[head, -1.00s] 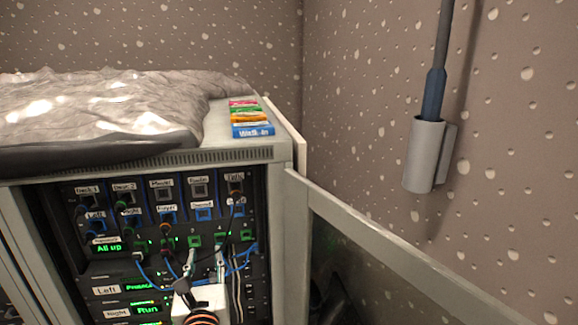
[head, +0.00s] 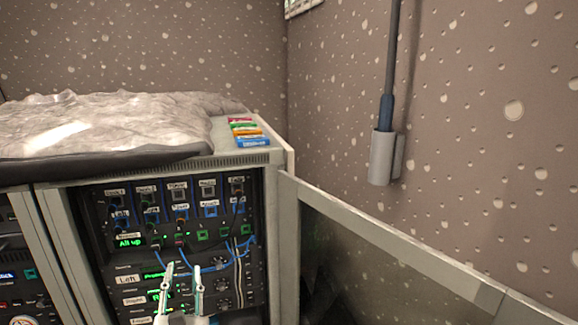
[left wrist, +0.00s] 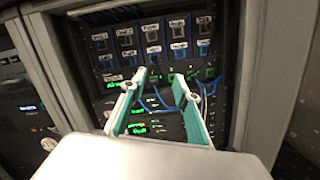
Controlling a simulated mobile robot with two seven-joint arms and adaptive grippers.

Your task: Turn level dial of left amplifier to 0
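The left amplifier (head: 128,280) is the dark rack unit labelled "Left" with a green display, low in the open cabinet. A dark round dial (head: 222,284) shows at its right side; its pointer and setting are too small to read. My left gripper (head: 183,268) is in front of the rack, its two pale-and-teal fingers apart with nothing between them. The fingers partly cover the amplifier's front, left of the dial. In the left wrist view the open fingers (left wrist: 160,76) point at the rack below the switch rows. My right gripper is not in view.
A second unit labelled "Right" (head: 134,301) sits just below. Blue cables (head: 240,244) and pale cables hang near the dials. The cabinet door (head: 390,245) stands open at the right. A grey cover (head: 110,125) and coloured labelled blocks (head: 248,132) lie on top.

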